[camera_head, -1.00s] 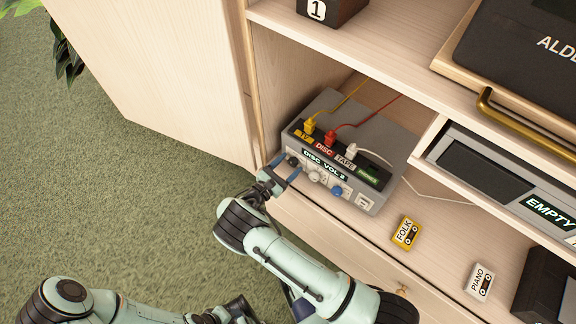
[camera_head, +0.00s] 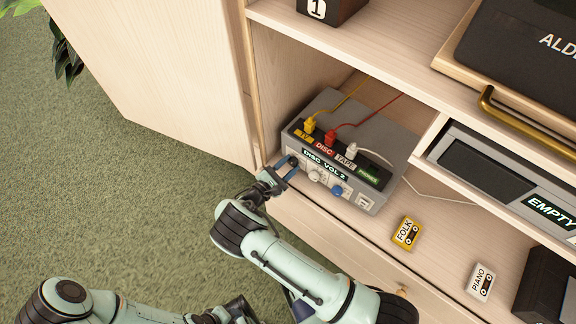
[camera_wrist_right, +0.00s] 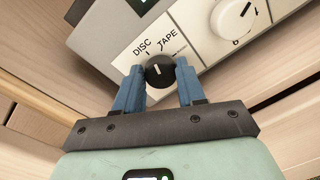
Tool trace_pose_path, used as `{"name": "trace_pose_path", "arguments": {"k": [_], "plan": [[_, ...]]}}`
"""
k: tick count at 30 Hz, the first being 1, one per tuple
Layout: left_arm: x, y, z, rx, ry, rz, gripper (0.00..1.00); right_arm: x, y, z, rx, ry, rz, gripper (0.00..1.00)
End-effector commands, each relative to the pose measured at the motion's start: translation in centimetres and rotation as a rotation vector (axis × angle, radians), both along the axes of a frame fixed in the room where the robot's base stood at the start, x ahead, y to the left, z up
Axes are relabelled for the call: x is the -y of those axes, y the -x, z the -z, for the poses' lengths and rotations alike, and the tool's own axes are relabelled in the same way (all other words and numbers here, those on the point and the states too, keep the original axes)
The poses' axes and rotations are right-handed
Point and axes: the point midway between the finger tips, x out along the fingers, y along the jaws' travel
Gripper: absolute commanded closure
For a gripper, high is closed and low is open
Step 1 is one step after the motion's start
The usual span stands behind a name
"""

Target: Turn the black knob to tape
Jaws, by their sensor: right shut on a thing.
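The grey selector box (camera_head: 385,145) stands on the cabinet shelf, its display (camera_head: 325,164) reading "DISC VOL 2". My right gripper (camera_head: 287,167) is at the left end of its front panel. In the right wrist view the black knob (camera_wrist_right: 159,71) sits between the blue fingertips of my right gripper (camera_wrist_right: 159,82), which is shut on it. The knob's white pointer line points roughly upward, near the DISC and TAPE labels; its exact setting is hard to tell. My left gripper (camera_head: 236,311) is low in the head view, its jaws unclear.
A white knob (camera_head: 316,175) and a blue knob (camera_head: 336,190) are right of the black one. Yellow, red and white plugs stand on the box. The FOLK cassette (camera_head: 407,233) and PIANO cassette (camera_head: 481,281) lie to the right. The open cabinet door (camera_head: 165,75) is at left.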

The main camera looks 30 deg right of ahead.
Motion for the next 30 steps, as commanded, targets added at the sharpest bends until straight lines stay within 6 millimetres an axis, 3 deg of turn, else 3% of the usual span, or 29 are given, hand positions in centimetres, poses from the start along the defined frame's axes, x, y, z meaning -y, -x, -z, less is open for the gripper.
{"name": "trace_pose_path", "arguments": {"k": [15, 30], "plan": [[0.01, -0.09, 0.18, 0.003, 0.000, 0.000, 0.52, 0.04, 0.13, 0.01, 0.346, -0.143, 0.000, 0.91], [0.00, -0.11, 0.20, 0.004, 0.000, -0.001, 0.52, 0.09, 0.16, 0.02, 0.438, -0.181, 0.000, 0.91]]}}
